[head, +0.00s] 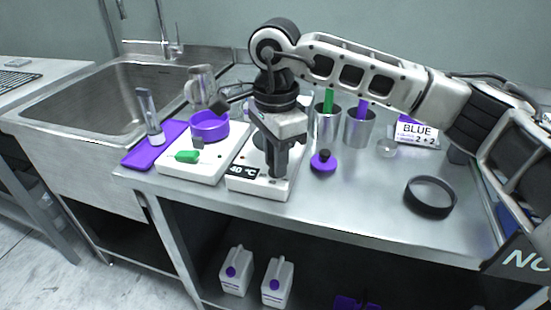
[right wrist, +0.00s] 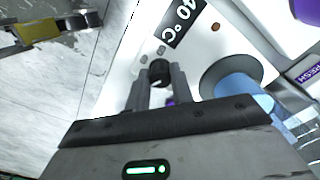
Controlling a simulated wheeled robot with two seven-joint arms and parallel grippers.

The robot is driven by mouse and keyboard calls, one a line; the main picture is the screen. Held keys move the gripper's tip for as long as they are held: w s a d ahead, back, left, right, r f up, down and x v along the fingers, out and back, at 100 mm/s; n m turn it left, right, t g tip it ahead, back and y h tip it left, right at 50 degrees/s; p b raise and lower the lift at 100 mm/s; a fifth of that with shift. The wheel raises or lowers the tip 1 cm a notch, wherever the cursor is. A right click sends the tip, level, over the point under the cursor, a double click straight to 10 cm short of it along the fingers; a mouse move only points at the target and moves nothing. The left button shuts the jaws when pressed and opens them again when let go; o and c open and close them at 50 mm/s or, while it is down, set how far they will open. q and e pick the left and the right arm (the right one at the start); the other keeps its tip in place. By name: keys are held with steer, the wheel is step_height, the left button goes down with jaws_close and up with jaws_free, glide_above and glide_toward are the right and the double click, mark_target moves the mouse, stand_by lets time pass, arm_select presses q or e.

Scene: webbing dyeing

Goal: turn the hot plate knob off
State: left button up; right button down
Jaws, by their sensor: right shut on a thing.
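The hot plate (head: 262,188) is a white box near the table's front edge, with a dark display (head: 243,171) reading 40 °C. The display also shows large in the right wrist view (right wrist: 186,20). The black knob (right wrist: 159,70) is on the hot plate's front part, below the display in that view. My right gripper (head: 277,172) points down over the hot plate. In the right wrist view its fingers (right wrist: 158,86) are shut on the knob, one on each side. In the head view the gripper hides the knob. My left gripper is not in view.
A white device (head: 205,172) with a purple dish (head: 209,126) stands left of the hot plate. Metal cups (head: 359,128), a purple-based item (head: 323,163) and a black ring (head: 430,196) are to the right. A bluish vessel (right wrist: 238,88) stands close beside the fingers.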

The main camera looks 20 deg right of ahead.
stand_by(0.4)
steer(key=c, duration=1.2)
jaws_free()
step_height(320, 180, up, 16)
steer(key=p, duration=0.1)
